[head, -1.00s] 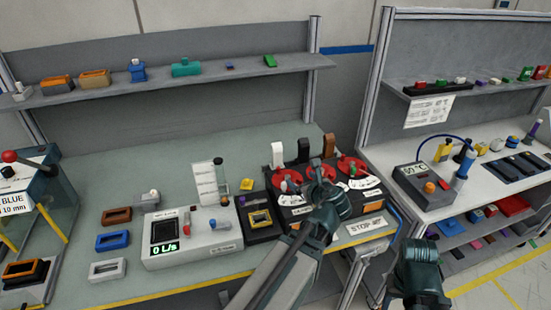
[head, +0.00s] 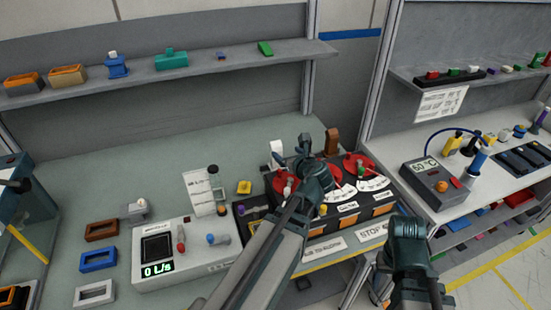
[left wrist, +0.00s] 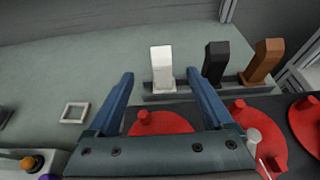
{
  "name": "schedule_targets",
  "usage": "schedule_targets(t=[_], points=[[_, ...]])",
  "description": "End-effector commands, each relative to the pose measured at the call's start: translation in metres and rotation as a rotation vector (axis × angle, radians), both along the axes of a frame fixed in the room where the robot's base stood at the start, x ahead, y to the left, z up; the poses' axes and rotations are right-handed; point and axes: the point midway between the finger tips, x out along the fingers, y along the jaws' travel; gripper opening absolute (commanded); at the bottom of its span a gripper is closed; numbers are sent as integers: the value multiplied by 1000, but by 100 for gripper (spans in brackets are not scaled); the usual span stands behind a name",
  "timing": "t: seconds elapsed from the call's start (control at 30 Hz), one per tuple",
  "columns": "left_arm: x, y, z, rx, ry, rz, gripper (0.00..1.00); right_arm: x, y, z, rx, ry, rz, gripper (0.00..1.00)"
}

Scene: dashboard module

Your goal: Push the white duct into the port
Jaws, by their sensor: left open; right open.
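The white duct (head: 277,152) looks like the white upright block at the back left of the red-dial module; it also shows in the left wrist view (left wrist: 162,68), standing in a dark rail (left wrist: 210,88). My left gripper (head: 304,148) is above the module, just right of the white duct in the head view. In the left wrist view its open fingers (left wrist: 158,80) frame the duct, which stands beyond them, apparently untouched. I cannot make out the port's opening. My right gripper (head: 405,225) is open and empty in front of the right table.
A black upright block (left wrist: 214,62) and a brown one (left wrist: 264,62) stand right of the white duct. Red dials (left wrist: 160,122) lie in front of the rail. A grey flow meter box (head: 185,255) and empty rectangular frames (head: 98,259) are to the left.

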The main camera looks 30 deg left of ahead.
Motion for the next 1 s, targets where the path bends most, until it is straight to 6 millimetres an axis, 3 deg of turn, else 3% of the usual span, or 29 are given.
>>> schedule_targets(t=[0.3,0.73,1.0], points=[[37,42,-25,0,0,2,85,0,0,-25,0,0,0,56],[46,53,-30,0,0,1,85,0,0,-30,0,0,0,56],[69,76,-45,0,-1,4,85,0,0,-45,0,0,0,56]])
